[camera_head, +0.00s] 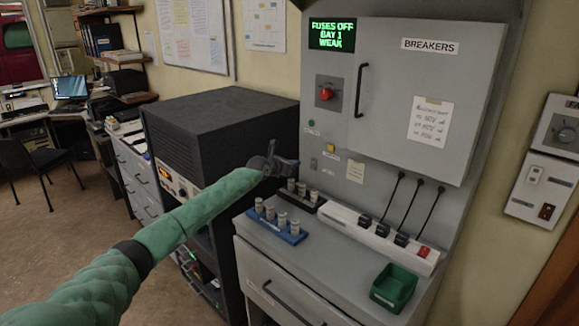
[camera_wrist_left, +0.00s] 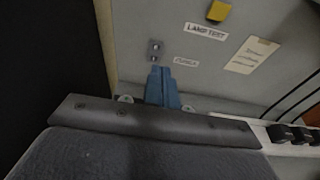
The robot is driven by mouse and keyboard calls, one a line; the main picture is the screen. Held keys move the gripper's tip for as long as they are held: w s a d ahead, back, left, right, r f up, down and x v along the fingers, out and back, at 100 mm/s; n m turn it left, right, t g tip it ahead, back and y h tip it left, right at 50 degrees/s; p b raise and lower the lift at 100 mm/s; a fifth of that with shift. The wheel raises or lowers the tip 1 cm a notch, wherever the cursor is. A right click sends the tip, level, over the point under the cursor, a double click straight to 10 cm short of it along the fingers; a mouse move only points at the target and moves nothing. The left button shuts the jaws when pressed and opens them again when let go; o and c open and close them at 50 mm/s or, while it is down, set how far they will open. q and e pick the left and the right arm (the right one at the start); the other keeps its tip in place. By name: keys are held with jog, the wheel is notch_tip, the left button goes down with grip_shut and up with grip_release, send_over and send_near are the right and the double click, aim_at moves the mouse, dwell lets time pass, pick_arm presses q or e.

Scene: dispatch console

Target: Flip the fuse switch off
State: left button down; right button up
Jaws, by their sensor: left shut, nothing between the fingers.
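The fuse switch is a small metal toggle (camera_wrist_left: 155,48) on the grey panel, beside a small label (camera_wrist_left: 186,62) that seems to read FUSES. In the head view the toggle (camera_head: 313,163) is a small spot just right of my left gripper. My left gripper (camera_head: 293,163) is shut and empty, in front of the panel. In the left wrist view its blue fingers (camera_wrist_left: 160,74) point at the panel, with their tips just below the toggle. I cannot tell whether they touch it. The toggle's position is too small to read. My right gripper is not in view.
A yellow button (camera_wrist_left: 218,11) labelled LAMP TEST is above right of the toggle. Below are fuse holders on a blue rack (camera_head: 277,230), a white power strip (camera_head: 375,240) and a green bin (camera_head: 394,289). A display (camera_head: 331,34) reads FUSES OFF BAY 1 WEAK. A black rack cabinet (camera_head: 215,125) stands left.

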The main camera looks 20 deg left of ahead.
pick_arm(q)
jog(key=v, duration=0.3)
jog(key=shift+r+b, duration=0.2)
jog(key=shift+b, duration=0.15)
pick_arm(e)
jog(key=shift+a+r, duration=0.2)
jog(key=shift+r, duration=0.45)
pick_arm(q)
jog(key=shift+w+a+f, duration=0.1)
jog(key=shift+w+f, duration=0.05)
